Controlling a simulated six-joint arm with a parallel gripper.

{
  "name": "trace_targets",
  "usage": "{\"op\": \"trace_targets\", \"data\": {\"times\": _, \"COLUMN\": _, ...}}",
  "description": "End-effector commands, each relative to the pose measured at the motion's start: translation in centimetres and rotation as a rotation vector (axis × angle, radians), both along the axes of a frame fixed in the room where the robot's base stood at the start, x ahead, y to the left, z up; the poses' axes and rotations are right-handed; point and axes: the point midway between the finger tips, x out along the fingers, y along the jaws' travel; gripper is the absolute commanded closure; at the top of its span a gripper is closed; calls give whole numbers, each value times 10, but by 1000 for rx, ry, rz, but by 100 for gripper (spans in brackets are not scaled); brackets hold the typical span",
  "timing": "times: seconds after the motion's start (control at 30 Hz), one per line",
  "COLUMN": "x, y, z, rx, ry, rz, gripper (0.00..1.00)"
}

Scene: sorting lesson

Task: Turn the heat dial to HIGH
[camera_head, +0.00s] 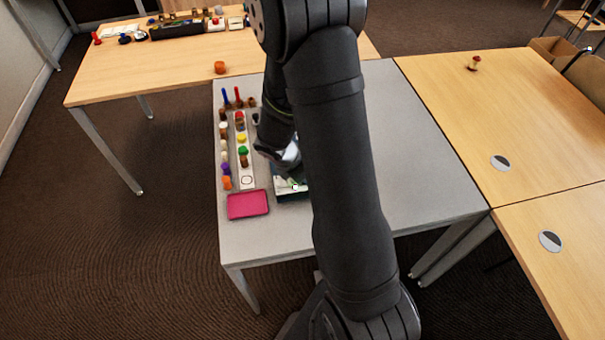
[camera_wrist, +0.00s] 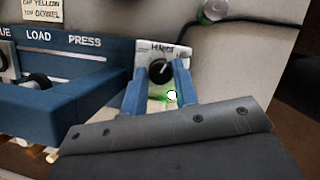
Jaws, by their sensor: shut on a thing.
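In the wrist view, the heat dial (camera_wrist: 160,71) is a round black knob on a pale labelled plate (camera_wrist: 177,50). Its white pointer mark points up and slightly right. The lettering on the plate is too small to read in full. The two blue fingers of my gripper (camera_wrist: 159,88) stand on either side of the knob and are shut on it. The knob's lower edge is partly hidden. In the head view, my gripper (camera_head: 287,156) is low over the grey table, and the dial cannot be made out there.
Left of the dial is a blue unit (camera_wrist: 82,50) marked LOAD and PRESS. A black cable (camera_wrist: 255,20) runs at upper right. On the grey table (camera_head: 420,170) are a pink tray (camera_head: 248,204) and a rack of coloured pieces (camera_head: 241,150). The table's right side is clear.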

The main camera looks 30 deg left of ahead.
Motion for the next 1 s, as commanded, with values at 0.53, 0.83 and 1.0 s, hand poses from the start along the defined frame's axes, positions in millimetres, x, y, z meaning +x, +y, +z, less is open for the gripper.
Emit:
{"op": "trace_targets", "data": {"times": 0.53, "x": 0, "y": 0, "z": 0, "rx": 0, "ry": -1, "rz": 2, "gripper": 51}}
{"op": "trace_targets", "data": {"times": 0.83, "x": -5, "y": 3, "z": 15, "rx": 2, "ry": -3, "rz": 5, "gripper": 51}}
{"op": "trace_targets", "data": {"times": 1.0, "x": -14, "y": 8, "z": 41, "rx": 4, "ry": -5, "rz": 5, "gripper": 51}}
